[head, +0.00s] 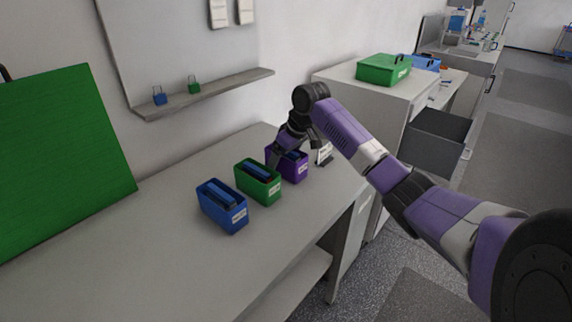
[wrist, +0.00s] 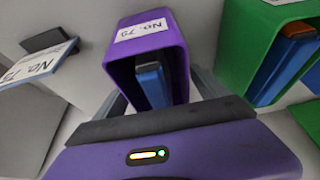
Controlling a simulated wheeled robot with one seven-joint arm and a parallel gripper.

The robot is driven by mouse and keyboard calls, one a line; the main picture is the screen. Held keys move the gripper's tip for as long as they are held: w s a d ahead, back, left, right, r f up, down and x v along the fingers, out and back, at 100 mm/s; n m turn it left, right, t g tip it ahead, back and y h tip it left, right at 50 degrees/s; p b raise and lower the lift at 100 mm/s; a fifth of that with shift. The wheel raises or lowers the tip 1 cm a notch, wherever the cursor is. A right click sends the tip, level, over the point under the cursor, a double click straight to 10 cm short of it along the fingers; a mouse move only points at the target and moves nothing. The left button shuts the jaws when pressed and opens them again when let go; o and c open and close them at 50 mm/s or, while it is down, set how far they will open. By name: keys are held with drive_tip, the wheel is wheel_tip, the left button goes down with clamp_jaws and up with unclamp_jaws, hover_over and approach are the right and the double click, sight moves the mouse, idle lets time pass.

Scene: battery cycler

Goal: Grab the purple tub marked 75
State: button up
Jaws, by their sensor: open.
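The purple tub (head: 294,168) stands on the bench at the right end of a row of three tubs. In the wrist view the purple tub (wrist: 180,55) shows its white label, which reads No. 75, and a blue block inside it. My gripper (wrist: 160,92) is open, with one finger along each side of the tub; whether they touch it I cannot tell. In the head view my gripper (head: 285,148) is over the tub and hides part of it.
A green tub (head: 268,190) stands close beside the purple one, and a blue tub (head: 233,220) beyond it. A No. 75 sign (wrist: 40,63) stands on the other side. A shelf (head: 210,93) with two small items is on the wall behind.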

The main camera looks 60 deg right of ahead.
drive_tip(key=shift+f, duration=0.1)
drive_tip(key=c, duration=1.8)
clamp_jaws()
drive_tip(key=shift+r, duration=0.2)
